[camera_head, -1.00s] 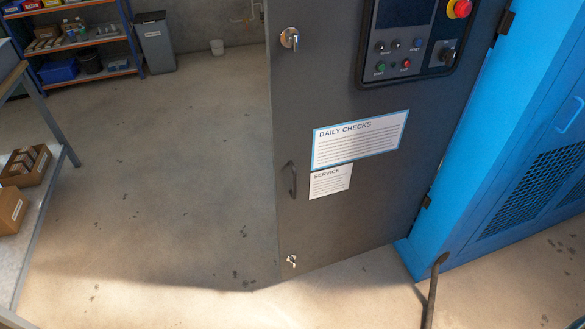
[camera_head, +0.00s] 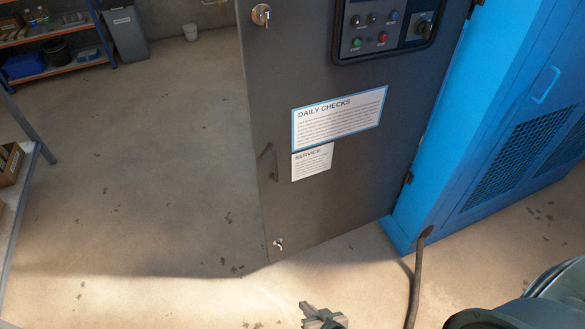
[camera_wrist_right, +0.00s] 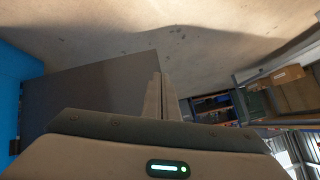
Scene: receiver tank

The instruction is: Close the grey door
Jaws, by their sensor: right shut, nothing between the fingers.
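The grey door (camera_head: 335,205) stands open, hinged along its right side to the blue cabinet (camera_head: 435,190). It has a dark handle (camera_head: 268,162) near its left edge, locks at top and bottom left, and two paper notices. My right gripper (camera_head: 320,316) is at the bottom edge of the head view, below the door and apart from it in the picture. In the right wrist view, the fingers of my right gripper (camera_wrist_right: 160,97) are together and empty, with the grey door (camera_wrist_right: 88,88) beyond them to the left. My left gripper is not in view.
A dark hose (camera_head: 415,275) comes from the cabinet's lower corner to the floor. A bench (camera_head: 20,205) with boxes stands at the left edge. Shelves (camera_head: 55,40) and a grey bin (camera_head: 124,35) stand at the back. The floor left of the door is clear.

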